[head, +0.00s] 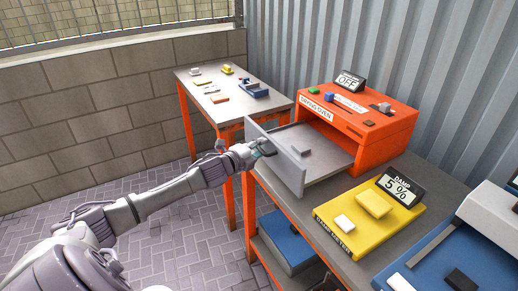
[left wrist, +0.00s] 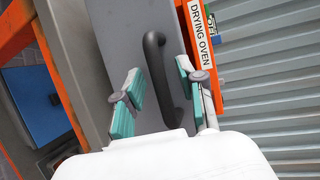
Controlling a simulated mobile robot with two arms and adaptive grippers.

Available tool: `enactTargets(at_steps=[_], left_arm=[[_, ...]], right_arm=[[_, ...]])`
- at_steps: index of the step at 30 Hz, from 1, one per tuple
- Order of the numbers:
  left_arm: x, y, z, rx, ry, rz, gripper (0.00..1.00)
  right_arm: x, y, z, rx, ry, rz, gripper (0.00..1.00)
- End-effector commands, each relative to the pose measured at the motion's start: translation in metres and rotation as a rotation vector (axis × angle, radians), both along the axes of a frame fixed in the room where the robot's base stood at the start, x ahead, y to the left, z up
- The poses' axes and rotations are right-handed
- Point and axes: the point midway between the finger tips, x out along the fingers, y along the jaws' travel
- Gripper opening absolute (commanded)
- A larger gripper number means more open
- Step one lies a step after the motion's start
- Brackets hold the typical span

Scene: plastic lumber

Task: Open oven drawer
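The orange drying oven (head: 380,128) stands on the workbench against the corrugated wall. Its grey drawer (head: 325,147) is pulled well out, with the tray floor visible behind the upright front panel (head: 272,158). My left gripper (head: 264,149) is at the outer face of that panel. In the left wrist view the black bar handle (left wrist: 155,75) lies between the teal-padded fingers of my left gripper (left wrist: 160,80). The fingers are apart, with gaps showing on both sides of the handle. In the head view the handle is mostly hidden. My right gripper is not in view.
A yellow damp tester (head: 365,214) and a blue device (head: 450,262) sit on the bench right of the drawer. A side table (head: 230,108) with small items stands behind the drawer. A blue box (head: 287,238) is on the lower shelf. The paved floor at left is clear.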

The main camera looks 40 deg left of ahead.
Motion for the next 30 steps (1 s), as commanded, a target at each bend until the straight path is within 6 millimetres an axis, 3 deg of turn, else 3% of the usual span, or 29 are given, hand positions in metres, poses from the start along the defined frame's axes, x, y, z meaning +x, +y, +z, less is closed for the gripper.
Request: enactTargets(at_steps=[11, 30], left_arm=[[-0.01, 0.0, 0.001, 0.0, 0.002, -0.001, 0.39], [-0.095, -0.001, 0.016, 0.0, 0.004, -0.001, 0.39]], right_arm=[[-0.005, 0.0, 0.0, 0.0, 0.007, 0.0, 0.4], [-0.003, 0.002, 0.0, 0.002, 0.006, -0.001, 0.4]])
